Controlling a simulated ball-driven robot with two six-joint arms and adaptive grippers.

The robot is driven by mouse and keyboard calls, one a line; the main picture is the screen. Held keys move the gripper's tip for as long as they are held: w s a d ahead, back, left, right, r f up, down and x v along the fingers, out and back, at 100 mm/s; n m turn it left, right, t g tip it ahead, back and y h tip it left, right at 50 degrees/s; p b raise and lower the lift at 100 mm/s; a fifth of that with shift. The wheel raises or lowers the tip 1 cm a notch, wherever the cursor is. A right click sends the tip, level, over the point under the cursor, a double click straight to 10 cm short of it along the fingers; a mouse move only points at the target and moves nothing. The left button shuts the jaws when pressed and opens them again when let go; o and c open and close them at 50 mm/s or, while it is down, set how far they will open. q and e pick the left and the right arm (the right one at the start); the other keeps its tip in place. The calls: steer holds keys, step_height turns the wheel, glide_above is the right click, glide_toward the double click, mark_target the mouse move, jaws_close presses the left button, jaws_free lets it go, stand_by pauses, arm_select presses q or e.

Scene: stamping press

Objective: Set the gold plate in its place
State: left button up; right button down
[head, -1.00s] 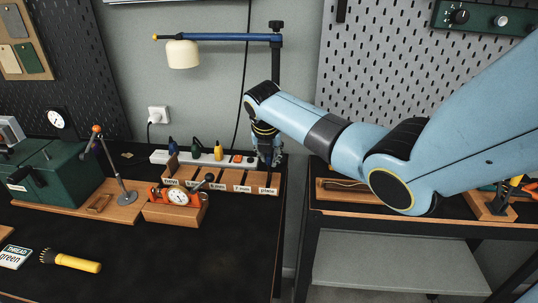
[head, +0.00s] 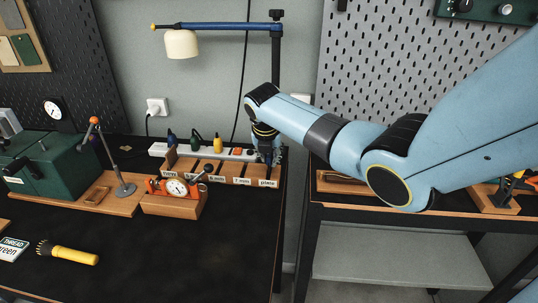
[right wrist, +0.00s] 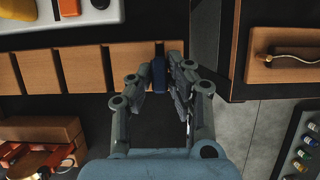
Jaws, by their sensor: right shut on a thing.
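My right gripper (head: 268,158) is over the right end of the wooden rack (head: 222,180), above the slot marked plate. In the right wrist view its fingers (right wrist: 160,85) are shut on a narrow dark blue piece (right wrist: 159,72), seen edge-on at the rack's last slot (right wrist: 138,62). No gold face shows in any view, so I cannot tell whether this piece is the gold plate. How deep it sits in the slot is hidden by the fingers. My left gripper is not in view.
A lamp post (head: 277,75) stands close behind my gripper. Left of it are a power strip (head: 160,149), an orange dial gauge on a wooden block (head: 170,206) and a green press (head: 55,165). A brush (head: 75,256) lies in front. The bench's front middle is clear.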

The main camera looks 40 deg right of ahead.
steer(key=shift+f+b, duration=0.3)
steer(key=shift+f, duration=0.25)
steer(key=c, duration=1.2)
jaws_free()
steer(key=v, duration=1.2)
steer(key=shift+s+f, duration=0.1)
